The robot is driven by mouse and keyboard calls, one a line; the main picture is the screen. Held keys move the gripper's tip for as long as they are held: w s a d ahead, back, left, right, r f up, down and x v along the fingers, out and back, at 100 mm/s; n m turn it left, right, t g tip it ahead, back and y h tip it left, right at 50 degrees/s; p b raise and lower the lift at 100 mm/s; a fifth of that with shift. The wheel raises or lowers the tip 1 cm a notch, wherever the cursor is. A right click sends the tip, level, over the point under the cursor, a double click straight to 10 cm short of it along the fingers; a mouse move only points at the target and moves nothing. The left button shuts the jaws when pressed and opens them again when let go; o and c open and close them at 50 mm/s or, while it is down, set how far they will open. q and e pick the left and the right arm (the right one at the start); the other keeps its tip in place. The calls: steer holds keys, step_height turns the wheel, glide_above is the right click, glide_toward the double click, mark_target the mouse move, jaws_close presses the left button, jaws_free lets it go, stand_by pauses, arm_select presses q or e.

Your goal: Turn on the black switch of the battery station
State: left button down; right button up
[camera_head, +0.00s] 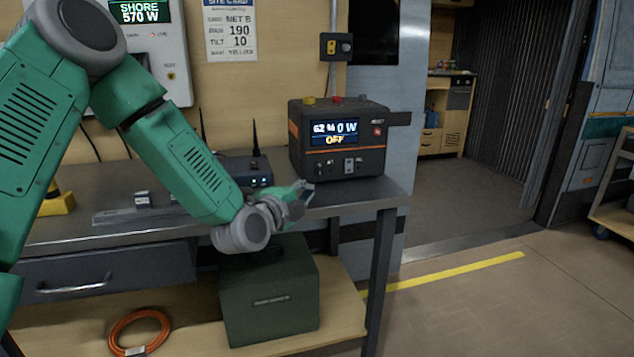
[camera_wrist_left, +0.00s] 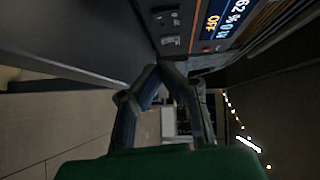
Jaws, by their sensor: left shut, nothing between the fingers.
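The battery station (camera_head: 337,137) is a dark box with orange trim on the right end of the grey workbench. Its screen (camera_head: 335,131) reads 62 %, 0 W and OFF. Low on its front are a small black switch (camera_head: 321,167) and a grey socket plate beside it. The station's front also shows sideways in the left wrist view (camera_wrist_left: 200,30). My left gripper (camera_head: 306,190) is shut and empty, just in front of and below the station's lower left front. In the left wrist view its fingertips (camera_wrist_left: 166,66) meet near the panel's lower edge. My right gripper is not in view.
A router with antennas (camera_head: 247,170) stands left of the station, behind my left arm. A green box (camera_head: 268,290) and an orange cable coil (camera_head: 140,332) lie on the lower shelf. A wall switch box (camera_head: 336,47) hangs above.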

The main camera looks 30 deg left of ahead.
mark_target(321, 176)
arm_select(q)
steer(key=w, duration=0.2)
steer(key=w+b, duration=0.1)
steer(key=w, duration=0.2)
steer(key=w+b, duration=0.1)
steer(key=w, duration=0.1)
steer(key=shift+w+d+f, duration=0.15)
steer(key=shift+f, duration=0.2)
steer(key=a, duration=0.1)
steer(key=w+a, duration=0.1)
steer(key=w+a+b, duration=0.1)
steer(key=shift+a+f, duration=0.3)
steer(key=shift+a, duration=0.1)
steer(key=shift+s+d+r, duration=0.15)
steer(key=shift+s+d, duration=0.15)
steer(key=s, duration=1)
steer(key=shift+s+r, duration=0.15)
steer(key=shift+r, duration=0.1)
steer(key=shift+s, duration=0.3)
steer(key=shift+s+d+r, duration=0.1)
steer(key=shift+s+d, duration=0.1)
steer(key=shift+d, duration=0.05)
steer(key=shift+a, duration=0.15)
